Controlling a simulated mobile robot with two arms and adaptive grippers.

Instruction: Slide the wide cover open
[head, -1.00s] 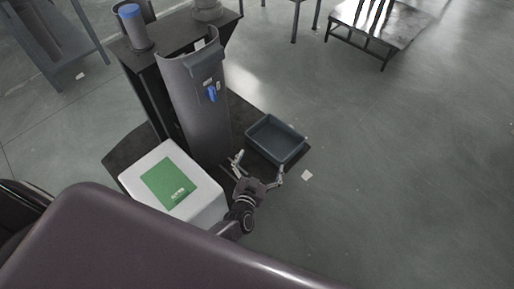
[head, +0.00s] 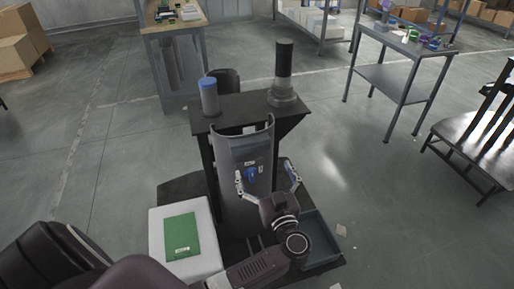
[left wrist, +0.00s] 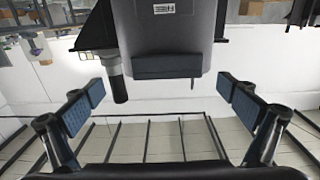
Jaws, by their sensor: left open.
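The wide cover looks to be the tall curved dark grey panel (head: 232,195) on the front of the black stand. It carries a small label and a blue handle (head: 251,174). My left gripper (head: 265,172) is open and empty, its fingers spread on either side of the handle's height, in front of the panel. I cannot tell its exact distance. In the left wrist view, a dark panel with a label (left wrist: 167,30) and a dark block (left wrist: 166,66) show beyond the open fingertips (left wrist: 160,90). The right gripper is not in view.
A blue-capped cylinder (head: 208,97) and a black post (head: 284,72) stand on the black stand top (head: 240,108). A white box (head: 159,240) with a green book (head: 182,236) is at left. A blue-grey tray (head: 320,240) is at lower right, partly hidden by my arm.

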